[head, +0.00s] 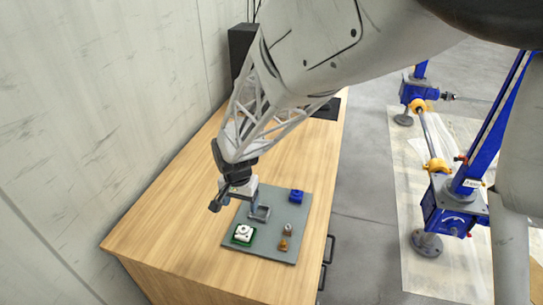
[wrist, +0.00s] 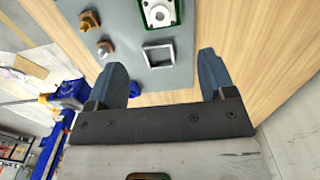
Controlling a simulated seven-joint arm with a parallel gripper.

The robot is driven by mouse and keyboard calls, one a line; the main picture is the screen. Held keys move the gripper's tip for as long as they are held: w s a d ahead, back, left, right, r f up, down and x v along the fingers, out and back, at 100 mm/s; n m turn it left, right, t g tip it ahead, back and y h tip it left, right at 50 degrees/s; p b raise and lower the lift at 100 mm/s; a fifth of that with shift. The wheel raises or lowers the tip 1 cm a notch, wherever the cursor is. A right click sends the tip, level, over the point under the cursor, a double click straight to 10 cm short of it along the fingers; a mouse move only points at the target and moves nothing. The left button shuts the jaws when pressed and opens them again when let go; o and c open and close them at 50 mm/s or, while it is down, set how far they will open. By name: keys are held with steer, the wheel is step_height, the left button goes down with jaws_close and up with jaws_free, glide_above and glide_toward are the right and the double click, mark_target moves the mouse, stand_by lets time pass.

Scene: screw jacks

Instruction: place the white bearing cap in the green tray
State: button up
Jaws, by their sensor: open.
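The white bearing cap (head: 243,232) is a pale block with a round feature on top. It sits inside the green tray (head: 250,243) on the grey mat. In the wrist view, the white cap (wrist: 158,13) and the green tray's wall (wrist: 142,28) are at the top edge, partly cut off. My gripper (head: 235,205) is above the mat's left side, behind the tray. Its fingers are spread in the wrist view (wrist: 161,62), with nothing held between them. A grey square frame (wrist: 146,56) lies beyond the fingertips, between gripper and tray.
The grey mat (head: 265,250) also holds a blue part (head: 296,196), a small greyish part (head: 287,229) and a brown-orange part (head: 283,245). The wooden bench (head: 180,230) is clear left of the mat. A wall borders the bench; blue screw jacks (head: 450,215) stand on the floor right.

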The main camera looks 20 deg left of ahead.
stand_by(0.4)
steer(key=d+r+t, duration=0.1)
steer(key=d+r, duration=0.6)
steer(key=d, duration=0.5)
steer(key=d+r, duration=0.7)
steer(key=d, duration=0.4)
steer(key=s+d+r, duration=0.3)
steer(key=s+d, duration=0.5)
steer(key=d, duration=0.2)
steer(key=s+d+r+t, duration=0.1)
steer(key=s+d+r, duration=0.2)
steer(key=s+d, duration=0.5)
steer(key=shift+s+d+r+t, duration=0.3)
steer(key=shift+d+r, duration=0.1)
steer(key=shift+d, duration=0.8)
